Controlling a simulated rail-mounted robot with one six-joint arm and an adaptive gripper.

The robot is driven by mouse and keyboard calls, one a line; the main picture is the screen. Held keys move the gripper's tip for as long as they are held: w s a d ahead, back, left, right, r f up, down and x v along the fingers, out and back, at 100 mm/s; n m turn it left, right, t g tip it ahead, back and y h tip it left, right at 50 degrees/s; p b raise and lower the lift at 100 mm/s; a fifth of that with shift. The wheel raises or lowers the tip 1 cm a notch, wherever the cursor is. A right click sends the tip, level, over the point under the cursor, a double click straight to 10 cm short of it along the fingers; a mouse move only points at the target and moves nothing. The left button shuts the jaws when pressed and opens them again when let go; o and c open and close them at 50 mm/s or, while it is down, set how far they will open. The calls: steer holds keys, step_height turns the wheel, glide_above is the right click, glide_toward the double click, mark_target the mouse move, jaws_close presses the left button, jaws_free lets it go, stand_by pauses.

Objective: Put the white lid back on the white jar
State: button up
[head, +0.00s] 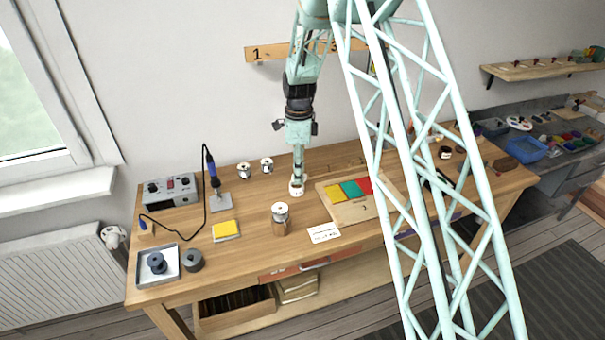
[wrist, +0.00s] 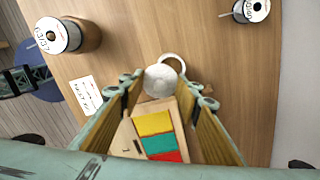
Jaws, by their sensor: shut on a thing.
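My gripper (head: 298,174) points down over the middle of the bench. In the wrist view its two fingers (wrist: 160,88) stand on either side of a round white piece, which looks like the white lid (wrist: 160,80), and they are shut on it. A white ring, which looks like the rim of the white jar (wrist: 173,61), shows just beyond the lid and is partly covered by it. In the head view the white jar (head: 297,189) stands on the bench right below my gripper. I cannot tell whether lid and jar touch.
A wooden board with yellow, green and red squares (head: 337,213) lies close on the right. A white-topped brown cylinder (head: 280,222) and a white card (head: 323,233) are in front. Two small labelled spools (head: 267,165) stand behind left. Soldering gear (head: 170,191) is further left.

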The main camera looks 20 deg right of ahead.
steer(key=shift+w+a+r+p, duration=0.2)
steer(key=shift+w+p, duration=0.25)
steer(key=shift+w, duration=0.15)
steer(key=shift+w+a+r+p, duration=0.1)
steer(key=shift+w+r+p, duration=0.1)
steer(key=shift+w+p, duration=0.3)
steer(key=shift+w+f, duration=0.1)
steer(key=shift+f, duration=0.15)
steer(key=shift+f+b, duration=0.8)
steer(key=shift+f, duration=1.1)
steer(key=shift+f+b, duration=0.85)
steer(key=shift+b, duration=0.15)
stand_by(3.4)
steer(key=o, duration=0.8)
